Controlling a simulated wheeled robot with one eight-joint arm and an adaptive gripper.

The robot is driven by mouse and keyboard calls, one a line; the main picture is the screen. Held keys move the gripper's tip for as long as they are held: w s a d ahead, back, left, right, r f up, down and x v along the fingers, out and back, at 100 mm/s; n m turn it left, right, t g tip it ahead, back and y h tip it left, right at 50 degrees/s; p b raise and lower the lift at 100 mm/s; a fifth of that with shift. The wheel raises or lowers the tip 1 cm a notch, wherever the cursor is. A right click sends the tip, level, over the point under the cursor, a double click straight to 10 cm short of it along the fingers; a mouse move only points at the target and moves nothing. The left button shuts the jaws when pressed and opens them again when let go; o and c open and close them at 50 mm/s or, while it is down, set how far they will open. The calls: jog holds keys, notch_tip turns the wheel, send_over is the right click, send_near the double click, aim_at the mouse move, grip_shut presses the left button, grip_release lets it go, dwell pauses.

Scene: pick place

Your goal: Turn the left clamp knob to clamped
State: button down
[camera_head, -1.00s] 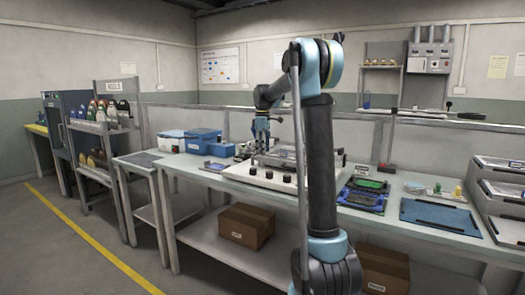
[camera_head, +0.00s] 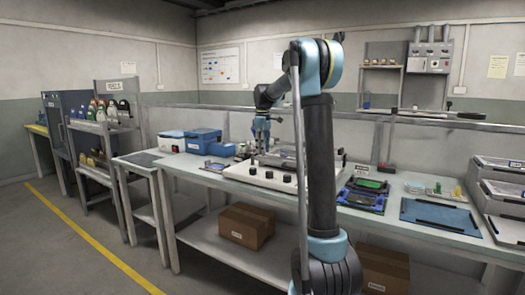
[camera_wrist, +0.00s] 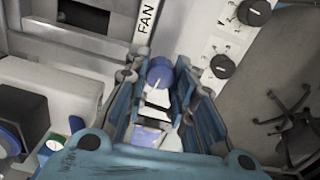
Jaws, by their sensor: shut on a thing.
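The white clamp fixture (camera_head: 240,174) stands on the long bench, with several black knobs on it. My gripper (camera_head: 262,146) points down at the left end of the fixture. In the wrist view my gripper (camera_wrist: 156,76) is shut on a dark bluish round knob (camera_wrist: 159,72) with a pale mark, which I take to be the left clamp knob. The fingers hide part of it, and I cannot tell its setting. Two other black knobs (camera_wrist: 222,66) with pale marks sit on the white panel to the right, clear of the fingers.
A white strip labelled FAN (camera_wrist: 146,20) lies close beyond the fingertips. Blue boxes (camera_head: 204,141) stand left of the fixture. A tray with green boards (camera_head: 367,190) and a blue mat (camera_head: 440,216) lie to the right. A low rail runs behind the bench.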

jog(key=m, duration=0.4)
jog(key=shift+w+m, duration=0.1)
jog(key=shift+m, duration=0.2)
jog(key=m, duration=0.3)
jog(key=shift+m, duration=0.3)
jog(key=m, duration=0.4)
jog(key=shift+d, duration=0.1)
jog(key=shift+m, duration=1.9)
jog(key=c, duration=1.3)
grip_release()
jog(key=shift+c, duration=0.2)
jog(key=shift+r, duration=0.1)
